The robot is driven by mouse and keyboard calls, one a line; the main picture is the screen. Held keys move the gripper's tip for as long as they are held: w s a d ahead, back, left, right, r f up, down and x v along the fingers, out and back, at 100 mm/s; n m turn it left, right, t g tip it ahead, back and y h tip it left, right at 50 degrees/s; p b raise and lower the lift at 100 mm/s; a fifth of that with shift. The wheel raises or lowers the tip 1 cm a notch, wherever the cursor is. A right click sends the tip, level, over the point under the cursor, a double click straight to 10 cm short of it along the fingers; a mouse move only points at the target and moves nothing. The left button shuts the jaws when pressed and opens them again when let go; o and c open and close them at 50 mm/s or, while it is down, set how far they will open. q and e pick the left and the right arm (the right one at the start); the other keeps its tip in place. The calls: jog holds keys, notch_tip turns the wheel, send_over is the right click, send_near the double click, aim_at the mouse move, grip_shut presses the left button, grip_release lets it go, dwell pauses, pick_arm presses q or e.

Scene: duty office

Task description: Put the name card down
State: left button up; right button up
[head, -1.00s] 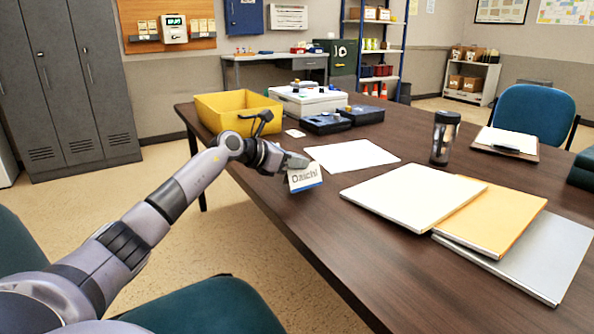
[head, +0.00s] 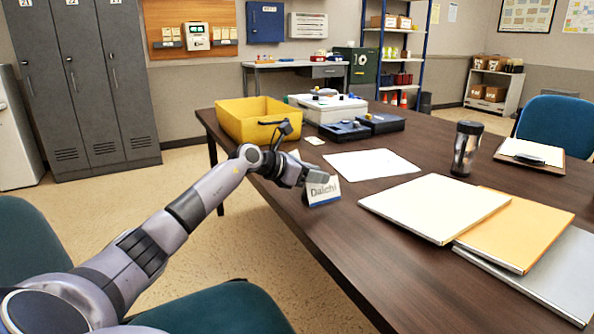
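The name card (head: 322,192), white with "Daichi" in dark letters and a blue lower edge, is at the left edge of the brown table (head: 400,240). It looks close to upright, with its lower edge at or just above the tabletop; I cannot tell whether it bears on the wood. My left gripper (head: 317,177) reaches in from the left and looks shut on the card's upper part, with its fingertips covering the card's top edge. My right gripper is not in view.
A white paper sheet (head: 372,164) lies just behind the card. Folders (head: 435,208) lie to the right, a dark tumbler (head: 466,148) beyond them. A yellow bin (head: 258,118) stands at the far left of the table. Bare wood lies in front and right of the card.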

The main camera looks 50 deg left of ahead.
pick_arm(q)
jog(key=v, duration=1.1)
jog(key=shift+s+r+b, duration=0.2)
jog(key=shift+s+b, duration=0.05)
jog(key=shift+b, duration=0.15)
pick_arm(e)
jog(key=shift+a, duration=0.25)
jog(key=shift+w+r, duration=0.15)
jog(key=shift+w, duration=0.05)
pick_arm(q)
jog(key=shift+r, duration=0.1)
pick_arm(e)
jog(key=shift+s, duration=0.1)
